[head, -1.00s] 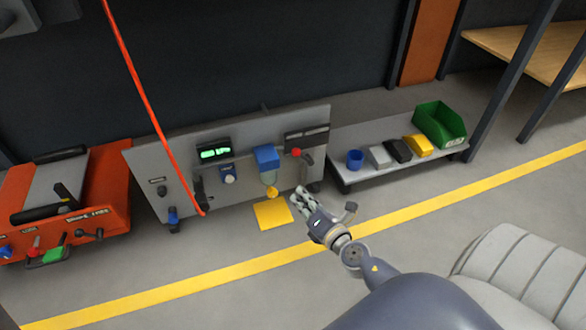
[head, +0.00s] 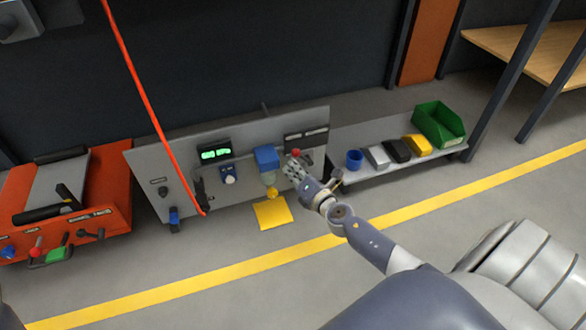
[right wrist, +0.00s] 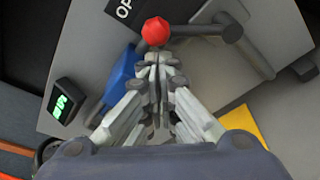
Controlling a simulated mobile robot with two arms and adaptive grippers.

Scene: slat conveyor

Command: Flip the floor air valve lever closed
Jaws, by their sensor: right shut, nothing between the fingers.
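The valve lever has a red knob (head: 296,153) and a grey bar, at the right end of the grey panel (head: 240,132). In the right wrist view the red knob (right wrist: 155,31) is at the top, and the bar (right wrist: 200,30) runs right from it to a round pivot. A black label beginning "OP" (right wrist: 123,7) is beside it. My right gripper (head: 290,166) is shut and empty, its tips just below the knob in the head view. In the right wrist view its tips (right wrist: 155,62) appear close to the knob; I cannot tell whether they touch. My left gripper is not in view.
A blue box (head: 267,157) with a bowl below is mounted left of my gripper. A red hose (head: 145,95) hangs before the panel. A low shelf (head: 345,180) with bins stands right, an orange cart (head: 110,185) left. The floor in front is largely clear.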

